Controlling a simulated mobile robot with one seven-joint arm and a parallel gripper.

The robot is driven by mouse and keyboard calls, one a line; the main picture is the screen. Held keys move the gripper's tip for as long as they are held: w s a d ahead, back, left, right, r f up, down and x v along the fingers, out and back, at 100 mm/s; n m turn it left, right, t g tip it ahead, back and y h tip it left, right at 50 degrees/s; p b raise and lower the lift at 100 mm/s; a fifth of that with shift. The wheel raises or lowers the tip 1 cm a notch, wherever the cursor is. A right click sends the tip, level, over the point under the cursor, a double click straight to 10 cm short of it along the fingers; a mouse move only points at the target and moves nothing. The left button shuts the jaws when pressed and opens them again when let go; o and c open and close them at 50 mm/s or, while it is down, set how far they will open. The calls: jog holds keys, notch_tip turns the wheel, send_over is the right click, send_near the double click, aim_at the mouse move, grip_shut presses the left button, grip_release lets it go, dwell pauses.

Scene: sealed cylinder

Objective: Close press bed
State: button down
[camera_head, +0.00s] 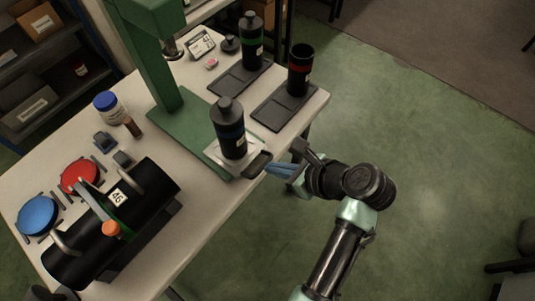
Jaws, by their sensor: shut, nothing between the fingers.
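The green press (150,60) stands at the back of the white table, its green base (183,130) flat on the tabletop. A pale sliding plate, seemingly the press bed (214,152), sticks out at the front of that base. A black bottle with a blue band (229,125) stands upright on it. A dark handle (257,164) projects from the bed's right front. My gripper (268,168) is shut with bluish fingers, its tips close to the handle. I cannot tell whether they touch it.
A black cylinder labelled 46 (112,222) lies at the table's front left, near red (79,176) and blue (37,214) discs. Green-banded (251,42) and red-banded (299,72) bottles stand on dark trays. A blue-lidded jar (109,106) is left of the press. Open floor lies right.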

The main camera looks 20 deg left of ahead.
aim_at(214, 143)
jog(key=b+x, duration=0.1)
jog(key=x, duration=0.8)
jog(key=shift+a+f, duration=0.1)
jog(key=shift+a, duration=0.05)
jog(key=shift+w+a, duration=0.15)
jog(key=shift+a, duration=0.15)
jog(key=w+a, duration=0.1)
jog(key=a, duration=0.3)
jog(key=w+a, duration=0.2)
jog(key=a, duration=0.2)
jog(key=w+a+p, duration=0.1)
jog(key=a, duration=0.3)
jog(key=shift+w+a, duration=0.25)
jog(key=shift+w, duration=0.05)
